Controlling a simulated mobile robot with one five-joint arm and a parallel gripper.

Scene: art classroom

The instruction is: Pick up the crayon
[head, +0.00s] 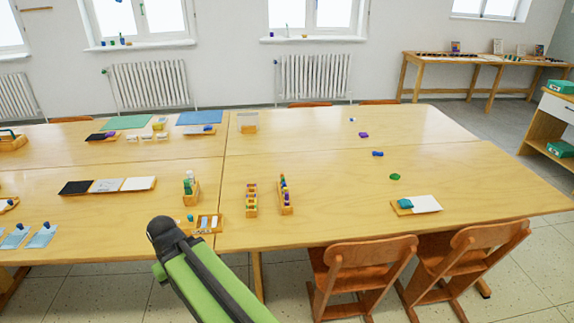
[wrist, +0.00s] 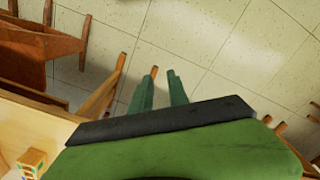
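I cannot single out a crayon for certain. In the head view, two narrow wooden holders (head: 251,201) and (head: 286,197) stand on the near table with small colourful pieces in them, too small to identify. Loose on the table to the right lie a purple piece (head: 363,135), a blue piece (head: 377,153) and a green piece (head: 395,177). My green arm rises at the bottom of the head view; my gripper does not show there. In the wrist view my gripper (wrist: 161,74) has two dark green fingers apart, with nothing between them, above the floor.
The wooden tables (head: 330,215) have clear room at centre right. Chairs (head: 362,268) stand at the near right edge. A tray with white paper (head: 426,204) lies near that edge. A compartment tray (head: 206,231) sits close to my arm.

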